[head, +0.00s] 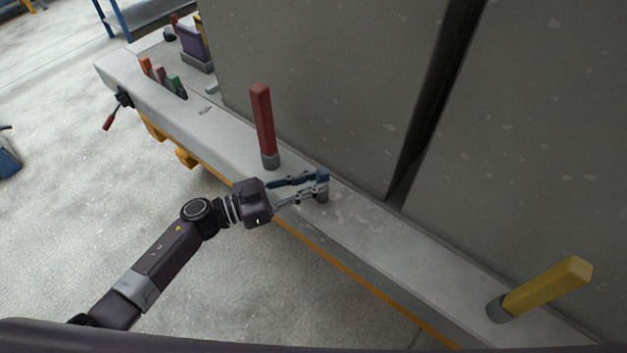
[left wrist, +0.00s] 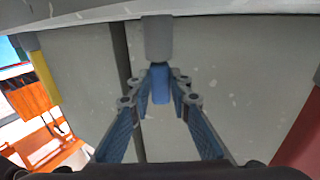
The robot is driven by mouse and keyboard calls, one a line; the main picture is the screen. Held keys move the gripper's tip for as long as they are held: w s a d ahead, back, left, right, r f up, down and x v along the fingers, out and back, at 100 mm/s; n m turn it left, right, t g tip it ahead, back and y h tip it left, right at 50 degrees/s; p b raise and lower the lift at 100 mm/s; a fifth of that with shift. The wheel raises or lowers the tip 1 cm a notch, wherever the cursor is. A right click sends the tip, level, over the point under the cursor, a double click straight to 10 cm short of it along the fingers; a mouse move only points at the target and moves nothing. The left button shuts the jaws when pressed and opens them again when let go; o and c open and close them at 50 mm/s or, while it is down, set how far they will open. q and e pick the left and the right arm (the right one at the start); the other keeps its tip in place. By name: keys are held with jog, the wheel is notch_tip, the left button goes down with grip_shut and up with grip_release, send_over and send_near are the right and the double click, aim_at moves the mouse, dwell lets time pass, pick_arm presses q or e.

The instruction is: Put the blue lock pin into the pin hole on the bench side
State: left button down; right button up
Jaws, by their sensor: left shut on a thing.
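The blue lock pin (head: 323,174) is upright between the fingers of my left gripper (head: 317,184), over the pale bench ledge (head: 365,233). In the left wrist view, my left gripper (left wrist: 163,92) is shut on the blue part of the pin (left wrist: 160,84). A grey cylinder (left wrist: 158,38) lines up with the blue part and reaches the bench edge. I cannot tell whether this cylinder is the pin's own shank or a fixed sleeve. No open pin hole can be made out. My right gripper is not in view.
A red handle (head: 262,120) stands upright close to the left of the pin. A yellow handle (head: 545,288) leans at the right. Tall grey panels (head: 330,90) rise behind the ledge. Coloured handles (head: 160,75) and a purple bin (head: 192,42) are at the far end.

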pick_arm(q)
jog(key=shift+f, duration=0.15)
jog(key=c, duration=1.7)
grip_release()
jog(key=v, duration=1.2)
